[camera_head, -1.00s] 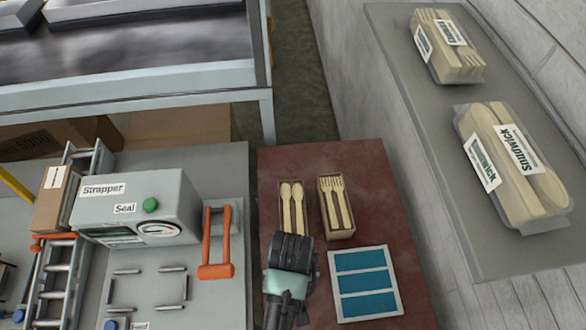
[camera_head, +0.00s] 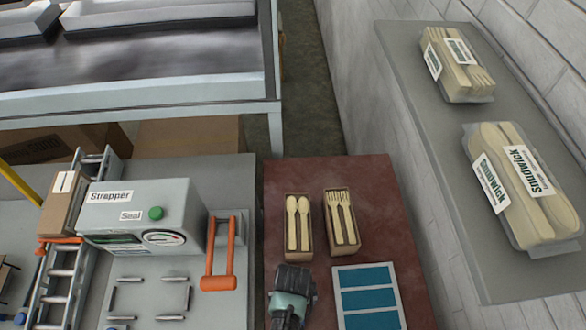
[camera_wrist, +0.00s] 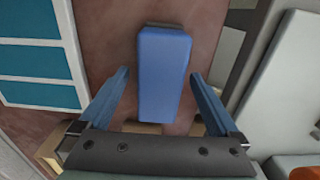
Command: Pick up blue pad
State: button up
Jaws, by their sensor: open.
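The blue pad (camera_wrist: 163,70) is a plain blue block in the wrist view, lying on the reddish-brown table (camera_wrist: 112,30). My gripper (camera_wrist: 160,82) is open. Its two blue fingers stand apart on the left and right of the pad's near half, with gaps on both sides. I cannot tell how high the fingers are above the table. In the head view my arm's end (camera_head: 290,290) is over the table's left side, and the pad is hidden there.
A white-framed tray with teal panels (camera_head: 367,273) lies right of my arm. Boxes of wooden spoons (camera_head: 290,252) and forks (camera_head: 355,248) stand behind it. The grey strapper machine (camera_head: 185,210) with an orange handle (camera_head: 218,283) is to the left. Packed cutlery sits on a grey shelf (camera_head: 420,60).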

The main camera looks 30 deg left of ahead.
grip_shut()
dwell(0.5)
jog(key=shift+r, duration=0.15)
notch_tip(320, 180, up, 10)
jog(key=shift+f, duration=0.1)
dwell(0.3)
